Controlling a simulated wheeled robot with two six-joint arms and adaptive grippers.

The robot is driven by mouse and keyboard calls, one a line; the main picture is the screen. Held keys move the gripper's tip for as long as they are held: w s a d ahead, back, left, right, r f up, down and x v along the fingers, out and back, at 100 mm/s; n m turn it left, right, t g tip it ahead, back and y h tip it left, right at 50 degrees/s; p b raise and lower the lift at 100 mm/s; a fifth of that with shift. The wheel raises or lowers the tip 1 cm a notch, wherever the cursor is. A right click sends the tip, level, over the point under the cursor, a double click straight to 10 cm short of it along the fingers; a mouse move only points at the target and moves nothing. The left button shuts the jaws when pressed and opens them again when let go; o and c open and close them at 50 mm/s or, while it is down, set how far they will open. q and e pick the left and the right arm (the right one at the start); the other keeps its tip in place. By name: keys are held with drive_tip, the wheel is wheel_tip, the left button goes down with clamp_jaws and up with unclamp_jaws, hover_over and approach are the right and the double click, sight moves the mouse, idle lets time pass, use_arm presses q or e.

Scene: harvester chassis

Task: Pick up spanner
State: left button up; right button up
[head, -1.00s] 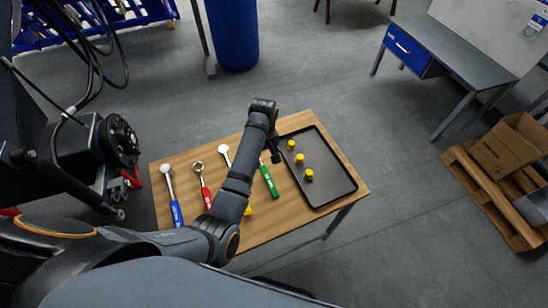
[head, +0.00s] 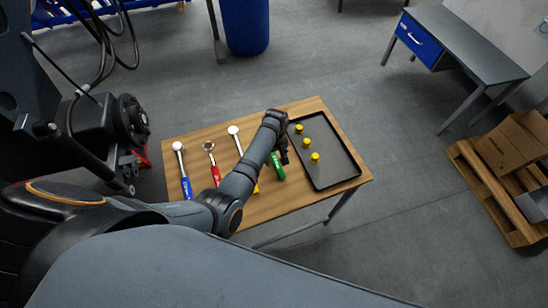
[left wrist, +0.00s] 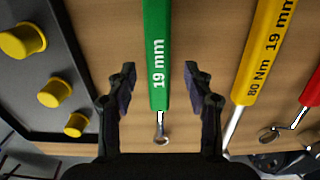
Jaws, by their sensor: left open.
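A green-handled spanner (head: 278,170) marked 19 mm lies on the wooden table, just left of the black tray. In the left wrist view the green spanner (left wrist: 157,60) runs between the two fingers, and its metal ring end shows below the handle. My left gripper (left wrist: 159,85) is open, with one finger on each side of the handle and a gap on both sides. In the head view my left gripper (head: 282,153) is over the spanner and its arm hides part of it. The height above the handle is hard to tell. My right gripper is not in view.
A yellow-handled torque wrench (left wrist: 262,60), a red-handled tool (head: 216,176) and a blue-handled tool (head: 186,187) lie to the left in the head view. The black tray (head: 335,168) holds three yellow caps (head: 315,157). A blue-drawer bench (head: 480,55) stands right.

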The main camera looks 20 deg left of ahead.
use_arm(q)
drive_tip(key=shift+w+f, duration=0.15)
drive_tip(key=shift+f, duration=0.1)
drive_tip(key=shift+w+f, duration=0.1)
clamp_jaws()
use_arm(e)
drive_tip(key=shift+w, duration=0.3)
use_arm(q)
drive_tip(key=shift+r, duration=0.25)
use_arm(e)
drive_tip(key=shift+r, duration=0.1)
